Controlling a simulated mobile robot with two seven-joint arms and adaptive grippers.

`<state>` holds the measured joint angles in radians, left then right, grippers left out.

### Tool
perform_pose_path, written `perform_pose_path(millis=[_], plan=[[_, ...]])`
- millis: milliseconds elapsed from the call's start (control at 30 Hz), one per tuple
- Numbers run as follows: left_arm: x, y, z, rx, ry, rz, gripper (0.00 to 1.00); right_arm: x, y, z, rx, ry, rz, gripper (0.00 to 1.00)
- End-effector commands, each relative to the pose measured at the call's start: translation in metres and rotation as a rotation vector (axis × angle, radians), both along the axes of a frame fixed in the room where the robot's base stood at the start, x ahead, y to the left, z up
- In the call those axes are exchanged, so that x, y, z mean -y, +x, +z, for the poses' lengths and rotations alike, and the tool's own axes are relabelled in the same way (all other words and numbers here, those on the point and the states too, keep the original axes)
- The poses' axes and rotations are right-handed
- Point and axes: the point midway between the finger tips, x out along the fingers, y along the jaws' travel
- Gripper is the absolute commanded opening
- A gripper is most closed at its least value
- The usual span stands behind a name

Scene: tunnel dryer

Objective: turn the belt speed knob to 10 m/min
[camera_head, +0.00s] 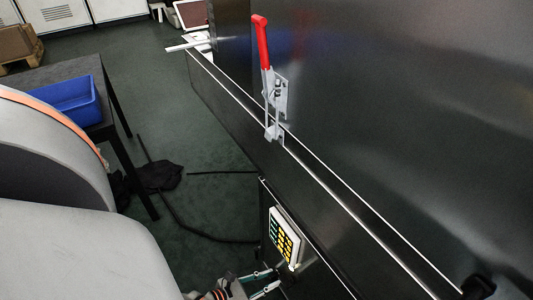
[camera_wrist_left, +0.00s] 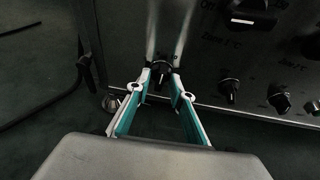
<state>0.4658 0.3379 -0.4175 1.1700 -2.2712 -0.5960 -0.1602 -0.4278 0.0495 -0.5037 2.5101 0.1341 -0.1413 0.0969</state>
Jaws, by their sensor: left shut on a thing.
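In the left wrist view a small black knob (camera_wrist_left: 161,72) sits on the dark panel (camera_wrist_left: 200,60), between the fingertips of my left gripper (camera_wrist_left: 160,77). The gripper is shut on this knob. Lettering above the knob is partly hidden and too blurred to read, and I cannot tell what value it points at. In the head view my left gripper (camera_head: 266,283) is at the lower edge, at the side of the dark metal machine (camera_head: 400,120); the knob is hidden there. My right gripper is not in view.
Other black knobs (camera_wrist_left: 228,92) and a larger switch (camera_wrist_left: 250,15) lie to the right on the panel. A keypad (camera_head: 284,237) is just above the gripper in the head view. A red-handled clamp (camera_head: 262,45) stands higher up. A table with a blue bin (camera_head: 66,103) is left.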

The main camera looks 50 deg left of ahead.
Motion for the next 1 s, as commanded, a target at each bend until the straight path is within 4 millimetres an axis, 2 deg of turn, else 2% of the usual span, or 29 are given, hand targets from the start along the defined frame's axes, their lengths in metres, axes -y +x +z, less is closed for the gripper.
perform_pose_path(millis=[300,500,1000], plan=[[0.0028,-0.0001,-0.0002,0.018,0.228,0.000,0.00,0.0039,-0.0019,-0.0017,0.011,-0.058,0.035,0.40],[0.0033,-0.0005,-0.0007,0.025,0.321,-0.001,0.00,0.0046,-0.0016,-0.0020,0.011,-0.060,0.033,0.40],[0.0037,-0.0004,-0.0008,0.029,0.379,-0.002,0.00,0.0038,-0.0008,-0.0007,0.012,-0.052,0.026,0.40]])
